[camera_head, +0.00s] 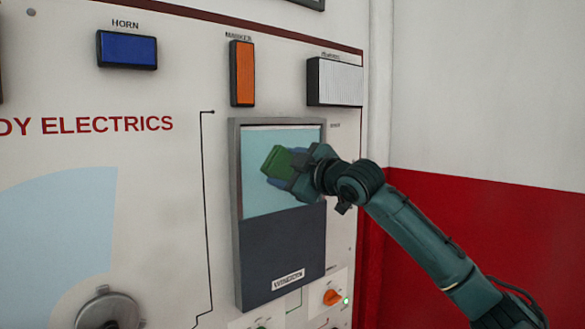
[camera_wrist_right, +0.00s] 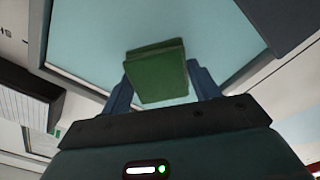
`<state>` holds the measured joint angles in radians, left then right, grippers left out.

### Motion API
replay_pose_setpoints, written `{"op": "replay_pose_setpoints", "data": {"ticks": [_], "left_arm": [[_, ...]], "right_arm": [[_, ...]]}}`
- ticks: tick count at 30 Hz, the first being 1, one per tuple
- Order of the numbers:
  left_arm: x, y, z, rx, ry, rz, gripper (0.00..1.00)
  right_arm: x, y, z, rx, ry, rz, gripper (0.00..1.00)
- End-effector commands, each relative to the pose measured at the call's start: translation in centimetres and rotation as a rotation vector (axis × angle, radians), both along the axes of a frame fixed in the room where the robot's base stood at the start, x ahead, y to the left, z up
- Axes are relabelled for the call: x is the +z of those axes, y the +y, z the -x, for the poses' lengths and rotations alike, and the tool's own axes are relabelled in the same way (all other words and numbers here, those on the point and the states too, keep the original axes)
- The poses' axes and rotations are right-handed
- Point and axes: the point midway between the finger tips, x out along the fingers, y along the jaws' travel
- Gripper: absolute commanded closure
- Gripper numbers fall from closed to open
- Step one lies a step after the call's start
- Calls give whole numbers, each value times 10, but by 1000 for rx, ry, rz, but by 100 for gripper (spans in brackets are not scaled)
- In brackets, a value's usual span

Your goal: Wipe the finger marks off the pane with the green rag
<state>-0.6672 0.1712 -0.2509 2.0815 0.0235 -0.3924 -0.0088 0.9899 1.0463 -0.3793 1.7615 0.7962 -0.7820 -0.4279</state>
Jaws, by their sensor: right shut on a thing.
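The pane (camera_head: 262,200) is a light blue window in a grey frame on the white panel, and it also fills the upper part of the right wrist view (camera_wrist_right: 90,40). No finger marks can be made out on it in these frames. My right gripper (camera_head: 286,166) is shut on the green rag (camera_head: 276,160), a folded block that also shows between the fingers in the right wrist view (camera_wrist_right: 158,75). The rag is in front of the pane's middle; I cannot tell whether it touches the glass. My left gripper is not in view.
A dark labelled section (camera_head: 284,250) lies below the pane. An orange rotary switch (camera_head: 332,297) with a lit green lamp sits at lower right. An orange block (camera_head: 242,74), a blue block (camera_head: 127,50) and a white ribbed block (camera_head: 336,82) stick out above.

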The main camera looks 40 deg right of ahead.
Motion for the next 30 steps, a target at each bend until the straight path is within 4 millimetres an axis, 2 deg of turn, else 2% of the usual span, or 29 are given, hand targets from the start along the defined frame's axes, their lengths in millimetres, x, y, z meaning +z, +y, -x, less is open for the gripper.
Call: {"op": "replay_pose_setpoints", "data": {"ticks": [13,25,30], "left_arm": [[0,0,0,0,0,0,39],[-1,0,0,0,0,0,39],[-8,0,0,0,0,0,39]], "right_arm": [[0,37,4,4,-1,1,57],[0,38,6,1,-1,1,57],[-2,36,20,-1,-2,2,57]]}}
